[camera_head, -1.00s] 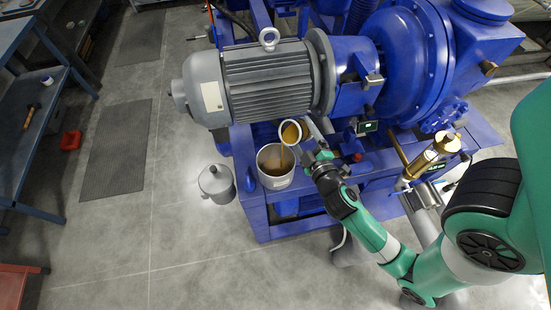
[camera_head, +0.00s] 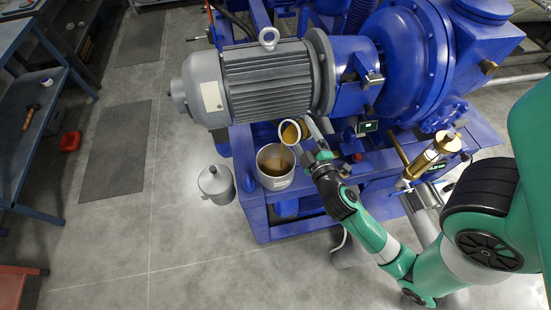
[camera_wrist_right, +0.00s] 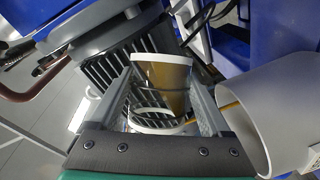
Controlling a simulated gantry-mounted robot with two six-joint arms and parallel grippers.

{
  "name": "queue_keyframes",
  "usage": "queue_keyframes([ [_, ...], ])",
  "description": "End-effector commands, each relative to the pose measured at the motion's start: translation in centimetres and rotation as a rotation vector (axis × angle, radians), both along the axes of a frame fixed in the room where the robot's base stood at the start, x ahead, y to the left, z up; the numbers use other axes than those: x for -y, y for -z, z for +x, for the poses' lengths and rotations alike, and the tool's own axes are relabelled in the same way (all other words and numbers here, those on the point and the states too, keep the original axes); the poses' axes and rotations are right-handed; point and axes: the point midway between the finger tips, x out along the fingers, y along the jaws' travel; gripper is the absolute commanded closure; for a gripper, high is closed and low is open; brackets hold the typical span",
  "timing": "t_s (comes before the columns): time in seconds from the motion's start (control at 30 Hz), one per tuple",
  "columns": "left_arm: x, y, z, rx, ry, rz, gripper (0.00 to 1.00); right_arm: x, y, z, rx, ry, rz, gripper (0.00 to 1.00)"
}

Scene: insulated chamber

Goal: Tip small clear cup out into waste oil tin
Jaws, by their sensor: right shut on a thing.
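The small clear cup (camera_head: 291,132) holds amber liquid and is tipped on its side, mouth toward the left, just above the waste oil tin. My right gripper (camera_head: 311,131) is shut on the cup. In the right wrist view, the cup (camera_wrist_right: 163,78) sits between the two fingers (camera_wrist_right: 165,92). The waste oil tin (camera_head: 275,182) is a grey, open-topped can with brownish oil inside, standing on the blue base. The tin (camera_wrist_right: 275,112) also fills the right of the wrist view, with a thin amber stream at its mouth. My left gripper is not in view.
A grey motor (camera_head: 265,85) on blue machinery lies just behind the cup. A grey lidded can (camera_head: 216,183) stands on the floor left of the tin. The floor at left is mostly free.

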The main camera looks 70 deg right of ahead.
Motion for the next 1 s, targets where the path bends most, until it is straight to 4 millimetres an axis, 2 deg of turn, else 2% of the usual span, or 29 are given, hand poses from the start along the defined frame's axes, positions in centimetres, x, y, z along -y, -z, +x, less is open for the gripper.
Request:
queue_keyframes([
  [1.0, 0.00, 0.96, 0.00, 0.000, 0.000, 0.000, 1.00, 0.16, 0.09, -0.29, -0.038, 0.007, -0.068, 0.81],
])
